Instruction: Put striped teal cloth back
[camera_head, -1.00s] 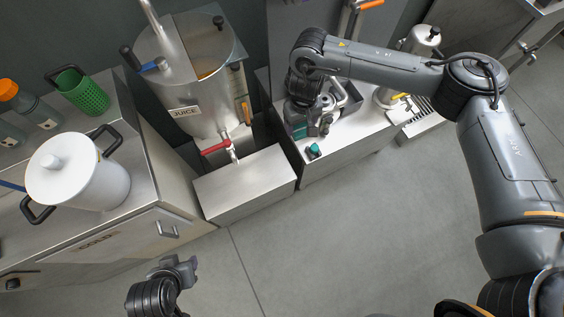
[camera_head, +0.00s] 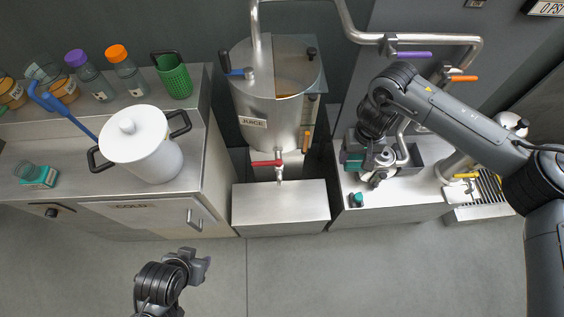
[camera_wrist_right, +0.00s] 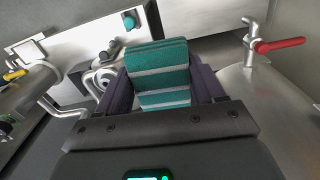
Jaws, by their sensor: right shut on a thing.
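The striped teal cloth (camera_wrist_right: 160,77), folded with pale grey stripes, is between the two fingers of my right gripper (camera_wrist_right: 163,90) in the right wrist view. The gripper is shut on it. In the head view a teal edge of the cloth (camera_head: 352,161) shows at my right gripper (camera_head: 368,168), beside the metal fittings over the right counter; the gripper hides much of it. I cannot tell whether the cloth touches the counter. My left gripper (camera_head: 192,264) is low in the head view, over the floor in front of the cabinet, away from the cloth; its jaw opening is unclear.
A white pot (camera_head: 142,150) and a teal item (camera_head: 40,177) are on the left cabinet. The floor is clear.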

